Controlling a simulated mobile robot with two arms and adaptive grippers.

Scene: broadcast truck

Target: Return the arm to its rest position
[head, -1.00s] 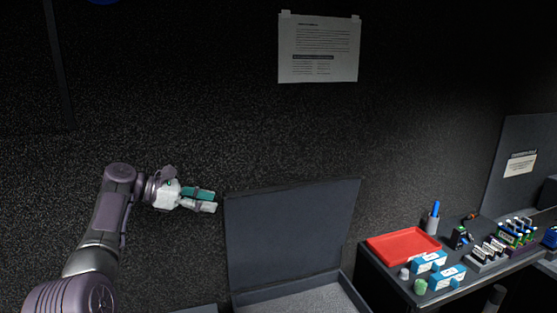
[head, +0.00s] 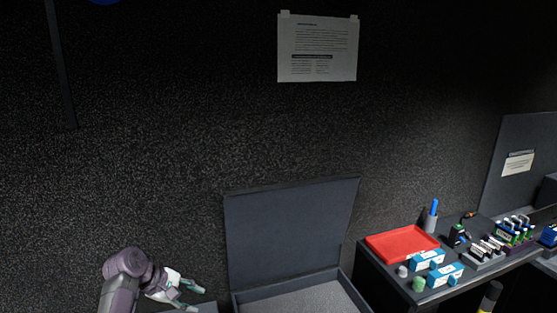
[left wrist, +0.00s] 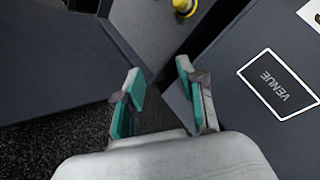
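My left arm (head: 124,268) is low at the lower left of the head view. My left gripper (head: 198,297) is left of the open case and points right and slightly down. In the left wrist view the two teal-padded fingers (left wrist: 159,78) stand apart with nothing between them, so it is open and empty. My right gripper is in neither view.
An open dark case (head: 292,235) with its lid up stands right of the left gripper. A counter at right holds a red tray (head: 402,244), blue-white boxes and racks. A panel labelled VENUE (left wrist: 279,84) and a yellow object (left wrist: 185,7) show in the wrist view.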

